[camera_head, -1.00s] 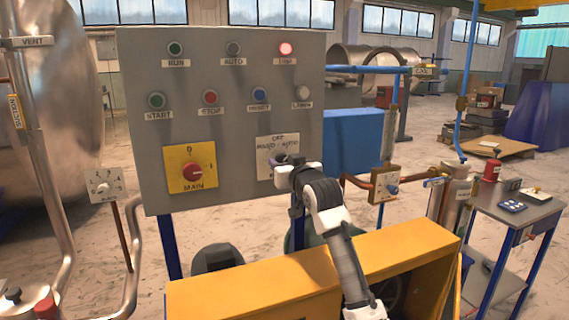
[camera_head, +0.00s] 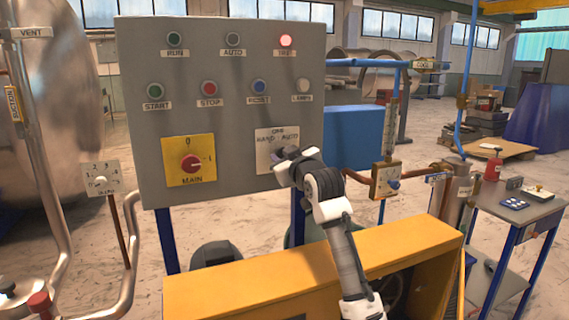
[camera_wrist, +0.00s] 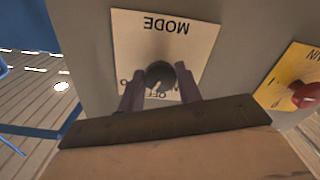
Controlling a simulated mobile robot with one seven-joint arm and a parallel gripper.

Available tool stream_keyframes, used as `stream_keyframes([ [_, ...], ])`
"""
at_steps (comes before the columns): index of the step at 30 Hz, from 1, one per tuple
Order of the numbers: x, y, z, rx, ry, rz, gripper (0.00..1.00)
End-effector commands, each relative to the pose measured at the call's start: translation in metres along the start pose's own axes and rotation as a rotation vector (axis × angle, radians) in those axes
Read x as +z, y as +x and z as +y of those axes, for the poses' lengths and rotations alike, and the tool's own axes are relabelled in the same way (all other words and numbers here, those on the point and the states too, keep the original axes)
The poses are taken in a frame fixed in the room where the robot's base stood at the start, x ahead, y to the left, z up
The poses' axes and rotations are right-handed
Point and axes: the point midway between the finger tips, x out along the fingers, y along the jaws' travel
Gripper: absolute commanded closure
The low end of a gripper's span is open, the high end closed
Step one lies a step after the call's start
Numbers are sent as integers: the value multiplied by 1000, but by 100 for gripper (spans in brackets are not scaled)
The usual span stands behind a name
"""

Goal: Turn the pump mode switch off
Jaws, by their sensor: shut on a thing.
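The pump mode switch is a dark round knob (camera_wrist: 160,75) on a pale plate (camera_head: 266,142) at the lower right of the grey control panel. In the head view my wrist hides the knob and the lower part of the plate. The knob's exact pointing direction cannot be told.
The yellow plate with the red MAIN switch (camera_head: 190,162) is left of the mode plate. Buttons and a lit red lamp (camera_head: 286,40) are above. A yellow housing (camera_head: 220,290) stands below my arm. A pipe with a gauge (camera_head: 387,180) is at the right.

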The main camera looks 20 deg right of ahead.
Motion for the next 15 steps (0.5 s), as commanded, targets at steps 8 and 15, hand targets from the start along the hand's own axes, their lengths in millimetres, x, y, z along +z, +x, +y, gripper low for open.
stream_keyframes([
  [8, 2, 0, -1, -1, -219, -1, 88],
  [15, 1, 0, 0, -1, -348, -1, 88],
])
